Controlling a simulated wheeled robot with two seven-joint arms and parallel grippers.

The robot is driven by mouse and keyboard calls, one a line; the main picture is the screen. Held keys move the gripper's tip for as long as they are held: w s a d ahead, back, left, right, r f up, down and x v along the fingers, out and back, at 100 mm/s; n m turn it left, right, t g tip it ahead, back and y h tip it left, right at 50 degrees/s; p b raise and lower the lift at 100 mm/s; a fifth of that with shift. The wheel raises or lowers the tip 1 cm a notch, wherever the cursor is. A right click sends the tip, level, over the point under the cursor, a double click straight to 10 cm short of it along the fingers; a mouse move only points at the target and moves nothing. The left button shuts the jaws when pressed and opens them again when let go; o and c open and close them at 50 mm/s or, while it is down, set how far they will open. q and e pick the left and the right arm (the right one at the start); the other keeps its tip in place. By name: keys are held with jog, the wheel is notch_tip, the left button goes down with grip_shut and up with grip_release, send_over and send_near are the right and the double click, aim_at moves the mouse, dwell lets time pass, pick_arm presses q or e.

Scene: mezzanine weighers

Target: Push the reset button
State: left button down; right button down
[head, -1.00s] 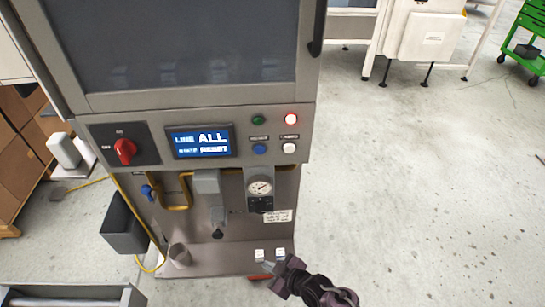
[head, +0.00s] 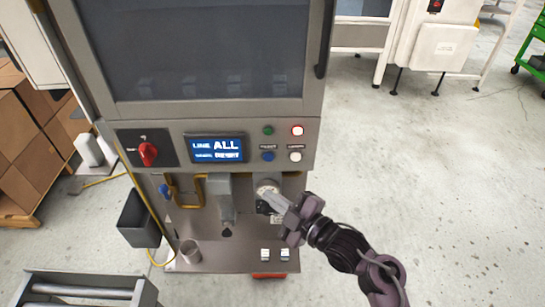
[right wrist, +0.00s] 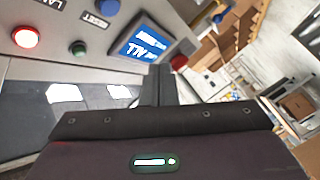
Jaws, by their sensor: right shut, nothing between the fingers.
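The machine's panel (head: 230,175) carries a blue button (head: 268,156) under a small label; in the right wrist view that label (right wrist: 94,20) reads RESET, between the blue button (right wrist: 108,6) and the green button (right wrist: 79,48). My right gripper (head: 268,194) is shut and empty. In the head view it is below the blue button, in front of the gauge, apart from the buttons. In the right wrist view its closed fingers (right wrist: 158,84) point toward the panel near the screen. My left gripper is out of view.
A green lamp or button (head: 267,130), a lit red one (head: 297,130) and a white button (head: 295,156) sit nearby. Left of them are a blue screen (head: 216,148) and a red rotary switch (head: 148,154). A grey spout (head: 220,195) projects below.

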aim_at(269, 157)
jog(key=shift+w, duration=0.15)
jog(key=shift+w+b, duration=1.4)
jog(key=shift+w, duration=2.9)
jog(key=shift+w, duration=0.1)
jog(key=shift+w, duration=0.35)
jog(key=shift+w+b, duration=0.35)
jog(key=shift+w, duration=0.05)
jog(key=shift+s, duration=0.2)
jog(key=shift+s+p, duration=0.4)
jog(key=shift+s, duration=0.25)
